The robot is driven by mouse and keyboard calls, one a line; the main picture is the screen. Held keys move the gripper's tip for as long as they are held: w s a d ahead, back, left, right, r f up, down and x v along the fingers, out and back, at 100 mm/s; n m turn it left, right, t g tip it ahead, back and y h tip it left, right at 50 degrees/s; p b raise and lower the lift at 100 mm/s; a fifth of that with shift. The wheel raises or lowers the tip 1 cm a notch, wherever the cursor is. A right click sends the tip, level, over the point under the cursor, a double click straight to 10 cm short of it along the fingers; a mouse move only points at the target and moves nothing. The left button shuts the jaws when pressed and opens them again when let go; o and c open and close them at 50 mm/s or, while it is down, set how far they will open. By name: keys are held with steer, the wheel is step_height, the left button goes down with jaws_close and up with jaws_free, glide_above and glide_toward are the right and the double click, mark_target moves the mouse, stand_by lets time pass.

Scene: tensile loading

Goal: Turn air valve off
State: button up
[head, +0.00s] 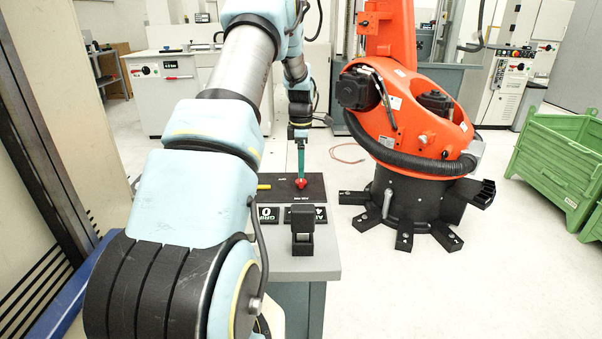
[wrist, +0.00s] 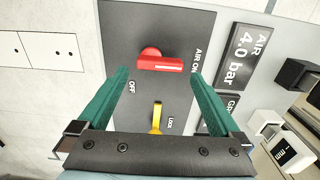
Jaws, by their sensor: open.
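The air valve has a red handle (wrist: 160,63) on a dark panel (wrist: 175,20) lettered "AIR ON" and "OFF". In the wrist view its bar points right, toward the "AIR ON" side. A yellow lever (wrist: 157,117) marked "LOCK" is on the same panel, nearer my gripper's base. My gripper (wrist: 159,74) is open, its two teal fingers on either side of the red handle with gaps to both. In the head view, my gripper (head: 301,174) points down at the red handle (head: 301,184). Whether the fingertips reach handle height is unclear.
A sign reading "AIR 4.0 bar" (wrist: 246,57) and a dark block (head: 302,222) are close by on the grey bench (head: 322,263). A large orange robot arm (head: 415,125) stands to the right on a black base. Green crates (head: 560,165) are at far right.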

mark_target(301, 181)
steer(key=shift+f+p, duration=0.3)
steer(key=shift+f, duration=1.85)
steer(key=c, duration=1.1)
